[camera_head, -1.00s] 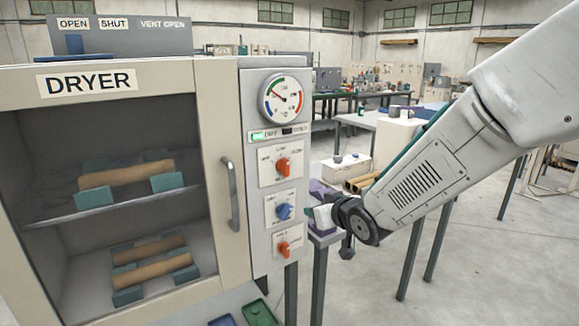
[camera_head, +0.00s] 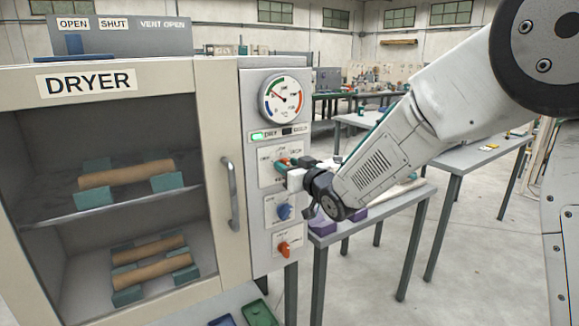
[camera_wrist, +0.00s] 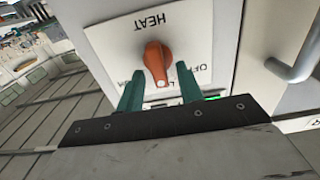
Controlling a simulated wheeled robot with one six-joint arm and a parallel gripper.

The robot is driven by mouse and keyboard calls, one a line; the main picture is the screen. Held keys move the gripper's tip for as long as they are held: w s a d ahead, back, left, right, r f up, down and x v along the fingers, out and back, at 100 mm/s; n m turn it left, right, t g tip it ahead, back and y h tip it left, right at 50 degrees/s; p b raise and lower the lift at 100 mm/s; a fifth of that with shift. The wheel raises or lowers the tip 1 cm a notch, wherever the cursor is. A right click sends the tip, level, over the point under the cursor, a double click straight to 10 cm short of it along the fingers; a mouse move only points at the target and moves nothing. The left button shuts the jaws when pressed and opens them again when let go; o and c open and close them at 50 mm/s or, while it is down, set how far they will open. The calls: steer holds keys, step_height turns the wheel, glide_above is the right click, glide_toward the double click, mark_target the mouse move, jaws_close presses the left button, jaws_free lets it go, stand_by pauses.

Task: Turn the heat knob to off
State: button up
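The heat knob (camera_wrist: 158,62) is orange, on a white plate marked HEAT (camera_wrist: 150,24), which appears upside down in the wrist view. In the head view the knob (camera_head: 283,161) is partly hidden by my gripper, high on the dryer's control panel (camera_head: 262,226). My gripper (camera_wrist: 158,73) is open, with its green fingers on either side of the knob and gaps visible between. In the head view my gripper (camera_head: 288,166) is at the heat plate.
Below are a blue knob (camera_head: 284,211) and another orange knob (camera_head: 283,248). A round gauge (camera_head: 281,98) is above. The dryer door handle (camera_head: 231,195) is left of the panel. A grey table (camera_head: 400,205) stands to the right, under my arm.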

steer(key=shift+c, duration=0.3)
jaws_close()
steer(key=shift+a+n, duration=0.1)
steer(key=shift+n, duration=0.3)
steer(key=n, duration=1.1)
steer(key=shift+s+a+f, duration=0.3)
steer(key=shift+a+f, duration=0.1)
steer(key=shift+o, duration=0.3)
jaws_free()
